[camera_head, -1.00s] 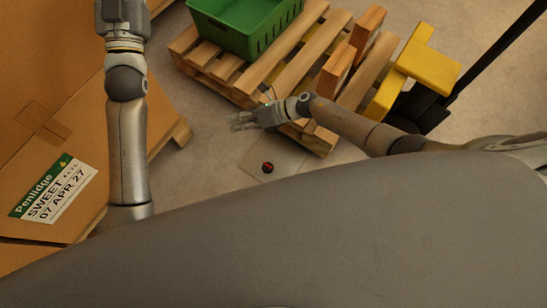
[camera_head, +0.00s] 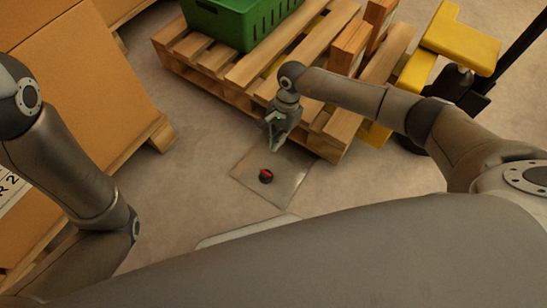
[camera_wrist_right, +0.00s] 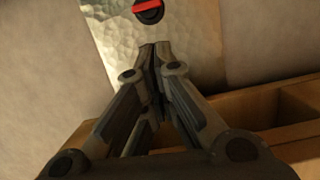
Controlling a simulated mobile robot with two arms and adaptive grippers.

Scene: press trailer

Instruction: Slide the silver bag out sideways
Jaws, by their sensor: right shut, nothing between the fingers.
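The silver bag (camera_head: 287,183) lies flat on the floor beside the wooden pallet, with a red and black cap (camera_head: 266,176) on it. Its far edge is hidden by my right gripper and the pallet, so I cannot tell whether it reaches underneath. My right gripper (camera_head: 271,147) points down over the bag's pallet-side part, shut and empty. In the right wrist view, the shut fingertips (camera_wrist_right: 154,46) show over the crinkled silver surface (camera_wrist_right: 190,30), just short of the cap (camera_wrist_right: 148,10). I cannot tell whether they touch the bag. My left gripper is out of view.
The pallet (camera_head: 215,80) carries a green crate (camera_head: 245,28) and wooden blocks. A yellow pallet-truck-like object (camera_head: 455,45) stands at the right. Large cardboard boxes (camera_head: 95,75) stand on the left. Floor between boxes and bag is clear. A pale flat edge (camera_head: 245,232) shows near my body.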

